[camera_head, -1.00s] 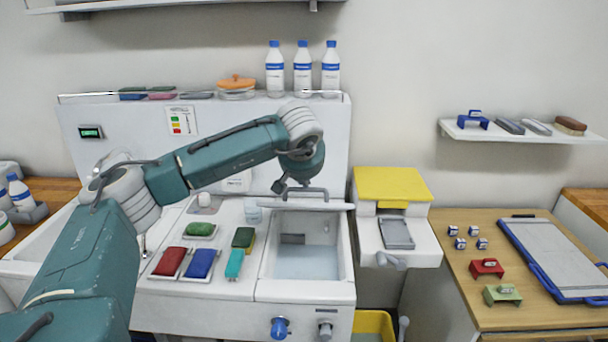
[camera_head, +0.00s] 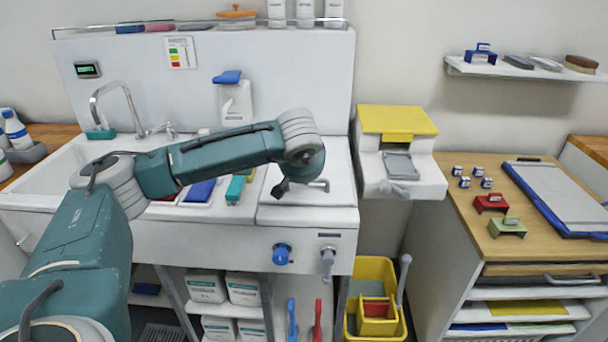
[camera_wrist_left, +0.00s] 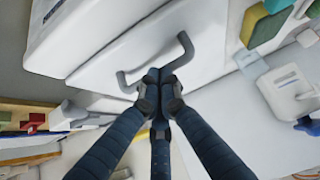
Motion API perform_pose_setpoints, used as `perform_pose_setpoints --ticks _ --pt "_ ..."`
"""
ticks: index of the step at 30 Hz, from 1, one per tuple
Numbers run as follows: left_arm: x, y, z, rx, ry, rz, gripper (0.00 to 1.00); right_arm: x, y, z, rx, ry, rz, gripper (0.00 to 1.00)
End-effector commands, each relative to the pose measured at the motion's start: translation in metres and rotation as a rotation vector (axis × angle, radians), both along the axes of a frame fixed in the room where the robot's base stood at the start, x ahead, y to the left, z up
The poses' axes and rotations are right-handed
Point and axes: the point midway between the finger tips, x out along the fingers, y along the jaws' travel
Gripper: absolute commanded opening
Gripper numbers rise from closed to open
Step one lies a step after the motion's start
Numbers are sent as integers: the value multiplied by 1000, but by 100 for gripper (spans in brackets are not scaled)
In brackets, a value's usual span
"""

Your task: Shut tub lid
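The tub lid (camera_head: 335,180) is white and lies down flat over the tub at the right of the sink unit, hiding the opening. Its grey bar handle (camera_head: 319,184) stands at the front; it also shows in the left wrist view (camera_wrist_left: 184,46). My left gripper (camera_head: 283,189) is low at the handle's left part. In the left wrist view its dark fingertips (camera_wrist_left: 160,86) are drawn together at the handle bar and hide its middle. Any small gap under the lid is too fine to tell. My right gripper is out of view.
A blue knob (camera_head: 281,253) and a grey tap (camera_head: 327,262) are on the front panel below. A blue pad (camera_head: 200,190) and a teal brush (camera_head: 235,188) lie left of the lid. A yellow-topped dispenser (camera_head: 397,122) stands close at right.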

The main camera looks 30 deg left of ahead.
Motion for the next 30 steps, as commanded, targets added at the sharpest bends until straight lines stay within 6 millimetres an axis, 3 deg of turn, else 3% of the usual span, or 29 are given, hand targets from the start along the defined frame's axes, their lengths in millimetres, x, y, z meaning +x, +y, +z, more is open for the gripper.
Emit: perform_pose_setpoints --ticks 3,17,22,27,28,30 --pt "-3 -2 -10 -2 13 -1 0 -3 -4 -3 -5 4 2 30" --pt "-4 -2 -11 -3 20 -3 0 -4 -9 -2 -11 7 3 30" --pt "-3 -3 8 -1 14 -1 0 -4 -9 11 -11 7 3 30" --pt "-1 -4 47 0 3 0 0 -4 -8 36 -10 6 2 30" --pt "-9 -9 32 1 7 -5 0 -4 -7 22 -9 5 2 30" --pt "-22 -17 27 1 5 -6 0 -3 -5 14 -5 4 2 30"
